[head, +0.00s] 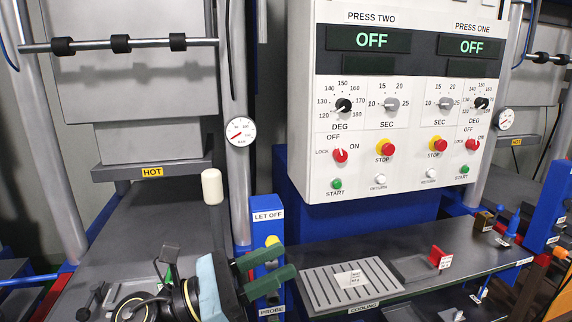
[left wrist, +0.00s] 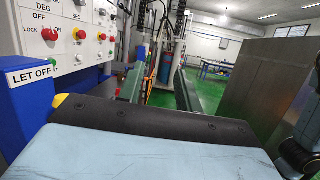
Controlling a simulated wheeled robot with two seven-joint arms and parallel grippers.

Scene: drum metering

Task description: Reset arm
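My left gripper (head: 286,262) is in the lower middle of the head view, its two green fingers apart with nothing seen between them. It is in front of the blue post labelled LET OFF (head: 267,216), which has a yellow button (head: 272,241) partly hidden by a finger. In the left wrist view, the open fingers (left wrist: 158,76) extend past the dark palm edge, and the LET OFF post (left wrist: 38,95) is at the left. I cannot tell whether a finger touches the post. My right gripper is not seen in either view.
The white control panel (head: 390,140) with two OFF displays stands behind. A shelf holds a grooved COOLING rack (head: 322,292), a red block (head: 440,257) and a brown block (head: 484,221). A HOT press plate (head: 125,171) is at left. Green floor (left wrist: 215,92) shows beyond the fingers.

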